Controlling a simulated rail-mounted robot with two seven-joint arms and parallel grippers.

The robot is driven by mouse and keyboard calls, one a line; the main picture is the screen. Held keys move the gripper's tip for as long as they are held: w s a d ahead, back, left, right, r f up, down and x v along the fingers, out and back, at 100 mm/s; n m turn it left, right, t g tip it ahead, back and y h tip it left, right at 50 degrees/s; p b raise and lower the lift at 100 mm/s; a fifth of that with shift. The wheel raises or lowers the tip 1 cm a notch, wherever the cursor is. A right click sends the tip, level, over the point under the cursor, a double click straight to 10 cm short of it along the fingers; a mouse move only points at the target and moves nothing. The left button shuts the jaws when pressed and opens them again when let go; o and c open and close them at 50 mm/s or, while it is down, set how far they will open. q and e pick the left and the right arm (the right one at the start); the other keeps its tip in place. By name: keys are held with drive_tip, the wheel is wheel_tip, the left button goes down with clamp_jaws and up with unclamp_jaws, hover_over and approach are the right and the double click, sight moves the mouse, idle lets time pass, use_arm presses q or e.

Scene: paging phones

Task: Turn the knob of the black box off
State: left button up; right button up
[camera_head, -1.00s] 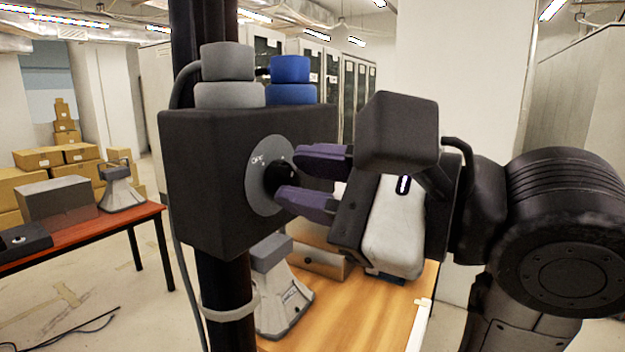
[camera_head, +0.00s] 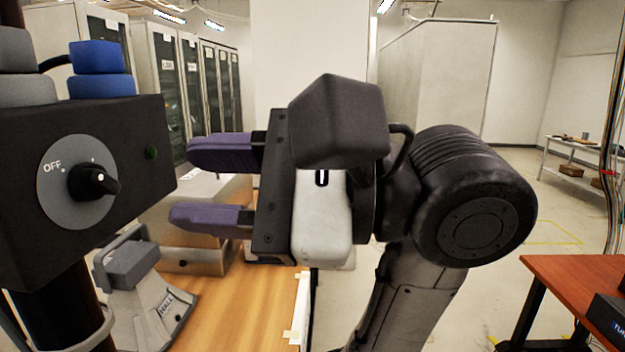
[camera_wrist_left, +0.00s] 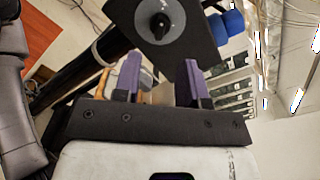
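The black box (camera_head: 130,145) is at the left of the head view, on a dark post. Its black knob (camera_head: 92,183) sits on a round grey dial (camera_head: 55,200) marked OFF at the upper left. The knob's white mark points right, away from the OFF label. My left gripper (camera_head: 182,182) is open and empty, its two purple fingers to the right of the knob and apart from it. In the left wrist view, the knob (camera_wrist_left: 160,27) shows beyond the open fingers. My right gripper is in neither view.
A blue button (camera_head: 100,57) and a grey one stand on top of the box. Below are a grey phone-like device (camera_head: 140,290) and a wooden table (camera_head: 235,310). A reddish table (camera_head: 560,275) is at the lower right. Cabinets (camera_head: 165,80) stand behind.

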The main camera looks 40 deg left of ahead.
use_arm(q)
drive_tip(key=v, duration=0.7)
idle(0.6)
